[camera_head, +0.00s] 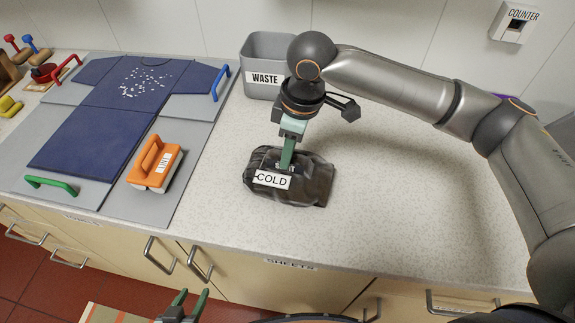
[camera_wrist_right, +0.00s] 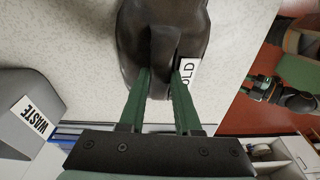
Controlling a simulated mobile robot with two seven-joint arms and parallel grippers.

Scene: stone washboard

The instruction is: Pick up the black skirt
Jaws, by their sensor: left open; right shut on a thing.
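The black skirt (camera_head: 318,180) lies bunched on the speckled counter in the middle of the head view, with a white "COLD" label on its front. My right gripper (camera_head: 286,165) reaches down onto it from above. In the right wrist view, the green fingers (camera_wrist_right: 163,80) are shut on a raised fold of the black skirt (camera_wrist_right: 135,30). The skirt appears to rest on the counter still. My left gripper (camera_head: 185,305) is open and empty at the bottom edge of the head view, below the counter's front edge, with only its fingertips showing.
A grey "WASTE" bin (camera_head: 268,52) stands behind the skirt. To the left, a dark blue garment (camera_head: 100,120) lies on a grey folding board (camera_head: 200,150) with colored handles. An orange-handled brush (camera_head: 154,166) sits on the board. The counter (camera_head: 400,190) right of the skirt is clear.

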